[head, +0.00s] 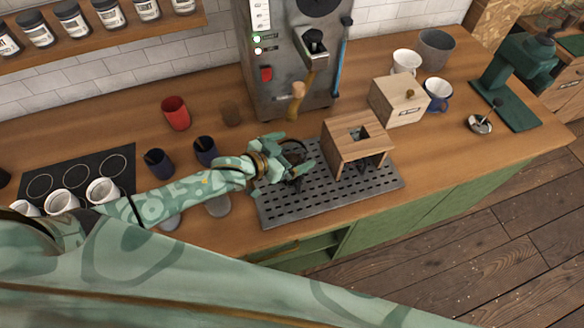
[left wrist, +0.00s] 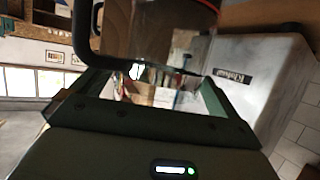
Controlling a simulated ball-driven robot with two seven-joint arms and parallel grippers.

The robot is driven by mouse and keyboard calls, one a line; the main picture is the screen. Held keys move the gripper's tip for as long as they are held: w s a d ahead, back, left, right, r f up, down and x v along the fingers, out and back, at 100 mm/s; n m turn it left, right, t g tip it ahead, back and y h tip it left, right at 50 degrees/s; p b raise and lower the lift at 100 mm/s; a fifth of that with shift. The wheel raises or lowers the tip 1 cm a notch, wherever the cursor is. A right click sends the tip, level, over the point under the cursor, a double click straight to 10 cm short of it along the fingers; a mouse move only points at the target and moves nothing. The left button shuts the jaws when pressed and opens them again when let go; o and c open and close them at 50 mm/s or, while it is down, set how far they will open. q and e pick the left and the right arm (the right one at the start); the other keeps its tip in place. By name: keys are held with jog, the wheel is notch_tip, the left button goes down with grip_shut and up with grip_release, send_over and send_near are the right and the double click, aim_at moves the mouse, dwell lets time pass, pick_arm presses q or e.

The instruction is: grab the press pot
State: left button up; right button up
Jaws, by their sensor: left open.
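The press pot is a dark, clear-walled vessel. In the head view it shows only as a dark round shape (head: 295,153) at my left gripper (head: 290,162), which covers much of it. In the left wrist view its glass body (left wrist: 150,35) fills the top, with a black handle (left wrist: 84,35) at left and a red band at the upper right. My left gripper's jaws (left wrist: 150,95) are apart there, with the pot just beyond them. I cannot tell whether they touch it. My right gripper is not in view.
A slotted metal drip tray (head: 330,197) lies under my left gripper, with a wooden stand (head: 358,145) to the right. Dark cups (head: 205,152) and a red cup (head: 175,113) stand to the left. The steel coffee machine (head: 285,85) rises behind.

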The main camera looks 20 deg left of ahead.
pick_arm(q)
jog(key=shift+x, duration=0.85)
jog(key=shift+s, duration=0.1)
jog(key=c, duration=0.4)
jog(key=shift+r, duration=0.1)
jog(key=c, duration=1.7)
